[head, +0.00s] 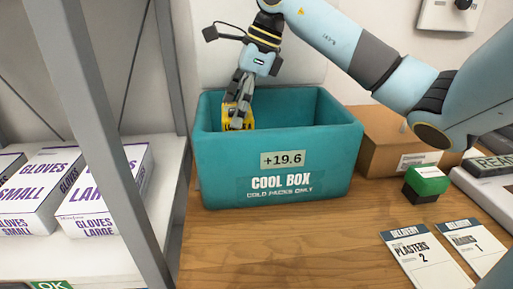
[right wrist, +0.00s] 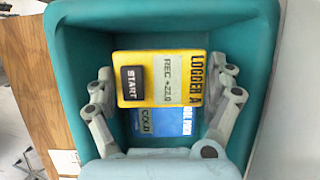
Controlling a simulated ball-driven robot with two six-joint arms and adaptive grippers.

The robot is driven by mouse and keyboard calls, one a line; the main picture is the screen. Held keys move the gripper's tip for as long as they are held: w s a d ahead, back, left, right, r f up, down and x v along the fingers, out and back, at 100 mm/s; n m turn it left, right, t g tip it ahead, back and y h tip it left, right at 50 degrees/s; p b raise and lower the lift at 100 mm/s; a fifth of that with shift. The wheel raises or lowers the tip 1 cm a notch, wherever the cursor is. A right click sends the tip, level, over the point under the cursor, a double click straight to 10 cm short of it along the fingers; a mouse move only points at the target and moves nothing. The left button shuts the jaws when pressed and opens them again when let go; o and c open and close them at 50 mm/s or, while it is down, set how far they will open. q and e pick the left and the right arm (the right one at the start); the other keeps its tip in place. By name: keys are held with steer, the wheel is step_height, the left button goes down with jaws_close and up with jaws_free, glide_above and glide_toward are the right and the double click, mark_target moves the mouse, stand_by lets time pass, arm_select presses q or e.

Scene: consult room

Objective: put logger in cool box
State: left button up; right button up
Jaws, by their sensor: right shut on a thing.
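The teal cool box (head: 340,150) stands on the wooden table, with a "+19.6" display on its front. My right gripper (head: 241,110) reaches down into the left part of the cool box. It is shut on the yellow logger (head: 229,113), marked "LOGGER A". In the right wrist view the logger (right wrist: 182,65) sits between the two fingers, inside the outline of the box's rim (right wrist: 62,60). A blue pack (right wrist: 158,124) marked "COLD" shows below it, partly covered. I cannot tell whether the logger touches the pack. My left gripper is not in view.
A cardboard box (head: 385,140) stands right of the cool box, with a small green-topped box (head: 427,179) in front of it. Delivery cards (head: 422,260) lie at the front right. Glove boxes (head: 105,190) fill the shelf behind a grey post (head: 107,130).

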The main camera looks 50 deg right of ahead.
step_height(320, 180, down, 2)
steer(key=shift+w+f, duration=0.1)
steer(key=shift+f, duration=0.05)
step_height(320, 180, down, 4)
steer(key=shift+w+f+p, duration=0.1)
steer(key=shift+f+p, duration=0.15)
steer(key=shift+p, duration=0.1)
steer(key=shift+f, duration=0.75)
step_height(320, 180, down, 3)
steer(key=shift+f, duration=0.1)
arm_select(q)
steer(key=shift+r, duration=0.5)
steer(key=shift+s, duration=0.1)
arm_select(e)
steer(key=o, duration=0.8)
steer(key=shift+f, duration=0.15)
steer(key=shift+o, duration=1.2)
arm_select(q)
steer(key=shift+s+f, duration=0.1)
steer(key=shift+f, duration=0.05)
